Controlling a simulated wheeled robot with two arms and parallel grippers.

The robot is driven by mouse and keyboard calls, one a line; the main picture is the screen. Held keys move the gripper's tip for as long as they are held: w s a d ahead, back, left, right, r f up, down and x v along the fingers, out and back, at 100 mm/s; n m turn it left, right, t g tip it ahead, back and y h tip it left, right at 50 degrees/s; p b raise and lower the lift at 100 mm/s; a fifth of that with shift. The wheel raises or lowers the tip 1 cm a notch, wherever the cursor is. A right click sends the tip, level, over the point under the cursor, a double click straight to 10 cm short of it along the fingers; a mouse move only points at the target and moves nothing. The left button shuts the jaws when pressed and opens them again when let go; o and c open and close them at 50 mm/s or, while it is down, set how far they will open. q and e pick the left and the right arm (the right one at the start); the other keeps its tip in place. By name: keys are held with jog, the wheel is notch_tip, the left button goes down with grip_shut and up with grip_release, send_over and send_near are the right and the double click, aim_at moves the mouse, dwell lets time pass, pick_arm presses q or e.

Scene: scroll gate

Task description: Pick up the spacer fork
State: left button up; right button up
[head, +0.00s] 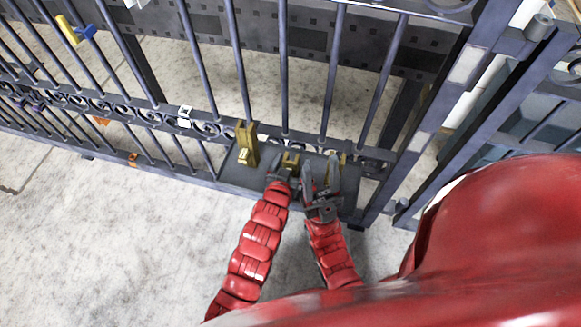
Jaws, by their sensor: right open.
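Several brass-coloured pieces stand on a dark plate (235,175) at the foot of the gate; I cannot tell for certain which is the spacer fork. A tall brass piece (246,143) stands at the left of the plate. A smaller brass block (290,160) is in the middle, and another brass piece (342,158) is partly hidden behind my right gripper. My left gripper (280,168) is at the middle block, but its fingers are too small to read. My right gripper (320,165) is open, its fingers apart and pointing toward the gate, close beside the left one.
The dark barred gate (285,75) runs across the view, with a thick post (440,100) at the right. A yellow and blue item (75,30) hangs at upper left. A white piece (185,117) and an orange piece (132,160) sit along the lower rail. The floor in front is clear.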

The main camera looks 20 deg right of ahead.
pick_arm(q)
grip_shut()
jog(key=shift+r, duration=0.1)
dwell(0.4)
